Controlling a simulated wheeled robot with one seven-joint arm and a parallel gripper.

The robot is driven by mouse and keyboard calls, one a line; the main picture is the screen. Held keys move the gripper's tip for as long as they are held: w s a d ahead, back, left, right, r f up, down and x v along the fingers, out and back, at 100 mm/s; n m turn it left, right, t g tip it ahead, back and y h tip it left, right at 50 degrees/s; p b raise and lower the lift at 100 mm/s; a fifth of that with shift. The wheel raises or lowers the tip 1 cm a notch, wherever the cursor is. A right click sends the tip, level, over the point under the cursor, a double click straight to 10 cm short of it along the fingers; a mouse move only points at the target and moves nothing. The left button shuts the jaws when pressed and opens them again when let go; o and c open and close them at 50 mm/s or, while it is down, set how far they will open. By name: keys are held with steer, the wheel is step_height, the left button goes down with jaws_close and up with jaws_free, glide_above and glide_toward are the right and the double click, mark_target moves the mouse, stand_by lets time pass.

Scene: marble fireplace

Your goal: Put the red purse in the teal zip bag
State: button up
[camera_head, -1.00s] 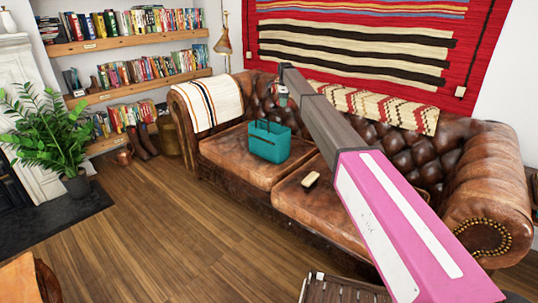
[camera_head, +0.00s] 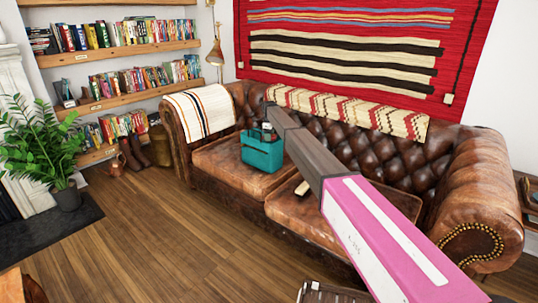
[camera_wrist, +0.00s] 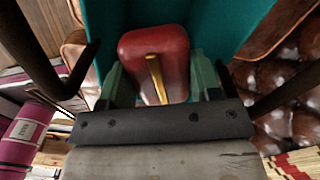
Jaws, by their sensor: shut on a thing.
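The teal zip bag (camera_head: 263,156) stands upright on the left seat of the leather sofa in the head view, with its top open. Its teal inner walls (camera_wrist: 238,22) fill the top of the wrist view. The red purse (camera_wrist: 140,50), with a gold strip on it, is between the fingers of my gripper (camera_wrist: 153,82). My gripper is shut on the purse, at the bag's opening. In the head view my gripper (camera_head: 268,131) shows small at the bag's top, and the purse cannot be made out there. How deep the purse sits is unclear.
A small pale item (camera_head: 301,188) lies on the sofa seat (camera_head: 318,214), partly behind my arm. The tufted backrest (camera_head: 340,150) rises behind the bag. A striped blanket (camera_head: 203,110) covers the left armrest. The wooden floor (camera_head: 150,235) in front is clear.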

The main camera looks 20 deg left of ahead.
step_height(320, 180, down, 12)
steer(key=shift+r, duration=0.1)
stand_by(0.5)
steer(key=shift+f, duration=0.6)
steer(key=o, duration=1)
steer(key=shift+o, duration=0.2)
step_height(320, 180, up, 13)
steer(key=shift+r, duration=0.1)
step_height(320, 180, up, 11)
stand_by(0.9)
